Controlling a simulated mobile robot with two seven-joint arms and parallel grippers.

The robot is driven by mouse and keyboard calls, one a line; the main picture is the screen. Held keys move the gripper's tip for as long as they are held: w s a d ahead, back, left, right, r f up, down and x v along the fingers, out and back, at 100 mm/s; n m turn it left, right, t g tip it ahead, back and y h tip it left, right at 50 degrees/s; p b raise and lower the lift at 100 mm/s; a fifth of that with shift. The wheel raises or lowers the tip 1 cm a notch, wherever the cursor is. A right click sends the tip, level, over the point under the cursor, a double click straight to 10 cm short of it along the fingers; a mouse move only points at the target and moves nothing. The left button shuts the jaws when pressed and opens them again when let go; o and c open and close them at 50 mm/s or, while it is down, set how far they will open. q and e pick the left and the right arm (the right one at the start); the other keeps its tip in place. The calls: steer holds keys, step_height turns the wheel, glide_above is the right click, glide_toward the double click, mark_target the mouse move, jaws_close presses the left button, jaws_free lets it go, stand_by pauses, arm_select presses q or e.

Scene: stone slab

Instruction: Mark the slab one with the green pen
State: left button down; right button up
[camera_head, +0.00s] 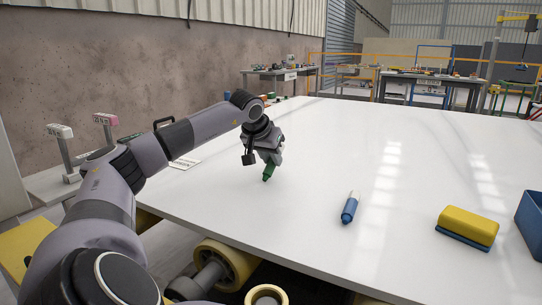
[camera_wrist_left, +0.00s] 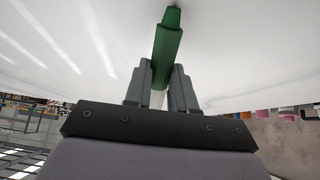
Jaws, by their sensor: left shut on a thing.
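The slab (camera_head: 330,145) is a large white stone surface with faint grey veins and bright light reflections. My left gripper (camera_head: 268,160) is over the left part of the slab, shut on a green pen (camera_head: 268,173). The pen points down toward the slab in the head view. In the left wrist view the pen (camera_wrist_left: 168,45) sits between the two grey fingers (camera_wrist_left: 163,85), its tip sticking out toward the white surface. I cannot tell whether the tip touches the slab. No mark shows near it. My right gripper is not in view.
A blue pen (camera_head: 350,208) with a white end lies on the slab to the right of my gripper. A yellow and blue eraser (camera_head: 467,228) and a blue container (camera_head: 530,222) are at the right. A small label card (camera_head: 185,163) lies at the left edge.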

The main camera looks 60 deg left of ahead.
arm_select(q)
steer(key=shift+w+p, duration=0.15)
steer(key=shift+p, duration=0.25)
steer(key=shift+w+a+p, duration=0.1)
steer(key=shift+w+p, duration=0.1)
steer(key=shift+p, duration=0.25)
stand_by(0.3)
steer(key=shift+f, duration=0.1)
steer(key=shift+w+a+p, duration=0.1)
steer(key=shift+w+p, duration=0.2)
steer(key=shift+p, duration=0.7)
stand_by(0.6)
